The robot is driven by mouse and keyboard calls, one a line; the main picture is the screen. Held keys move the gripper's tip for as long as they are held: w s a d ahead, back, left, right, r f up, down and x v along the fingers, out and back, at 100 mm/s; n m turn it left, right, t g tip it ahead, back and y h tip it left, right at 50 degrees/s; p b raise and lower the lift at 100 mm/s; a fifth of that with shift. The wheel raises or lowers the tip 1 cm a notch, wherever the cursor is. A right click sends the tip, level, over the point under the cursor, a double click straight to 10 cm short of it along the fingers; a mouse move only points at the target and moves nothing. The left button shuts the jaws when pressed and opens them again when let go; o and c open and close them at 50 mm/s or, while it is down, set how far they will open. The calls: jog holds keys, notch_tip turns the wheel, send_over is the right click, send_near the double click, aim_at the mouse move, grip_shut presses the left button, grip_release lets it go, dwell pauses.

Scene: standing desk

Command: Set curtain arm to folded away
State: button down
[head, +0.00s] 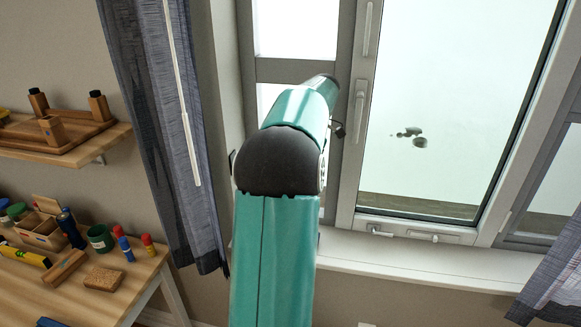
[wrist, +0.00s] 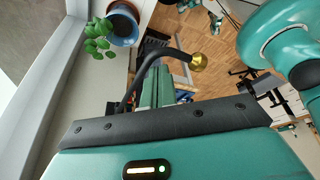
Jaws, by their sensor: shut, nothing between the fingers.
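A dark curved bar with a brass ball at its end, which looks like the curtain arm (wrist: 128,92), shows in the wrist view. It rises beside my gripper and bends right, so the ball stands to the right of the fingertips. My gripper (wrist: 157,70) appears as two teal fingers close together, shut and empty. I cannot tell whether the bar touches the fingers. In the head view my own arm hides the gripper and most of the area in front of the window's left side. The grey curtain (head: 165,120) hangs at the left.
A window (head: 450,110) with a white sill (head: 420,262) fills the right. A wooden desk (head: 120,300) with bottles and boxes stands at the lower left, below a shelf (head: 90,142). The wrist view shows a plant in a blue pot (wrist: 123,30) near the bar.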

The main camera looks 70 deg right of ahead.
jog(key=shift+s+d, duration=0.15)
jog(key=shift+d, duration=0.55)
jog(key=shift+s+d+r, duration=0.1)
jog(key=shift+d, duration=0.1)
jog(key=v, duration=0.7)
jog(key=shift+a+r, duration=0.25)
jog(key=shift+r, duration=0.05)
